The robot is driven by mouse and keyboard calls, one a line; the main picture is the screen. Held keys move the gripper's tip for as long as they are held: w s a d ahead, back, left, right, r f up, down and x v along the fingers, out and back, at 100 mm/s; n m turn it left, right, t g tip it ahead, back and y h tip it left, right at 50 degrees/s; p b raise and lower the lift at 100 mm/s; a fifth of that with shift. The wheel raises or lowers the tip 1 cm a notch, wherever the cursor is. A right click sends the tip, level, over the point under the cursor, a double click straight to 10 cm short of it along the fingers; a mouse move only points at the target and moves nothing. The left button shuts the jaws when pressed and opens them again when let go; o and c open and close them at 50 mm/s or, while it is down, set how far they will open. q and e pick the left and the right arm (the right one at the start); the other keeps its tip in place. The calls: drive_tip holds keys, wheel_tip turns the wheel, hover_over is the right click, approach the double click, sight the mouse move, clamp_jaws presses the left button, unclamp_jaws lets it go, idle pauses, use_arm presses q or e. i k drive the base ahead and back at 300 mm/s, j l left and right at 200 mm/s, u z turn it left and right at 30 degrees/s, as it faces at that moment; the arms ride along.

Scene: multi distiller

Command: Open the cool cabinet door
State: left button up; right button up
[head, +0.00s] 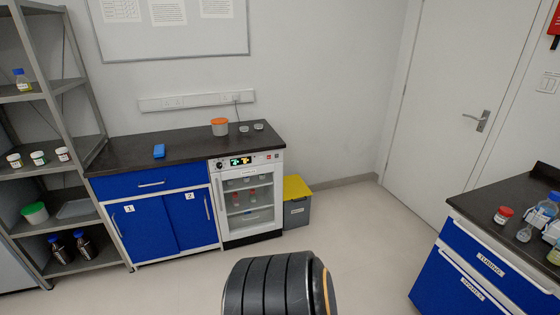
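The cool cabinet (262,163) is a white unit with a control panel and small lit display, built in under the right end of the dark counter. Its glass-fronted door (277,205) appears shut, with a vertical handle (220,193) along the left edge. Several small items with red tops show on the shelves behind the glass. Neither gripper is in view. A dark ribbed part of my own body shows at the bottom centre.
Blue cupboards (150,228) adjoin the cabinet on the left, and a grey box with yellow lid (297,187) stands on its right. A metal shelf rack (75,84) is at far left, a blue drawer bench (470,250) at right. The floor before the cabinet looks clear.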

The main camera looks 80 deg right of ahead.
sight(248, 201)
drive_tip(key=z, duration=2.4)
